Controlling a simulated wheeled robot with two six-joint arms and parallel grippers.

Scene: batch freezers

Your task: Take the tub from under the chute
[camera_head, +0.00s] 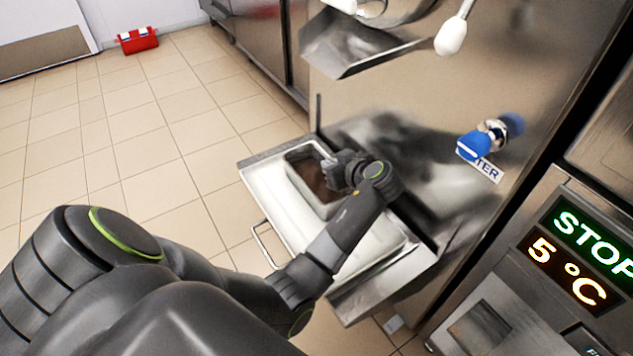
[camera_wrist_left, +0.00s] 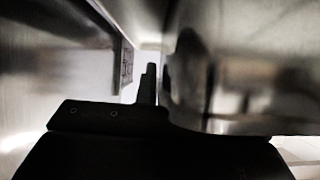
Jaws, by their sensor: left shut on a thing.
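The tub (camera_head: 321,208) is a pale metal, rectangular container with dark brown contents. It stands on the white tray (camera_head: 268,185) below the metal chute (camera_head: 345,50) in the head view. My left gripper (camera_head: 333,172) is at the tub's upper right rim and is shut on it. The gripper and wrist hide part of the tub's right side. In the left wrist view the gripper (camera_wrist_left: 148,88) shows dark against a blurred shiny wall, and the contact is hard to make out. My right gripper is not in view.
The steel freezer front rises right behind the tray. A blue-handled water tap (camera_head: 474,147) and a white-knobbed lever (camera_head: 450,37) stick out from it. A lit STOP panel (camera_head: 590,235) is at the right. A red box (camera_head: 138,40) lies far off on the open tiled floor.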

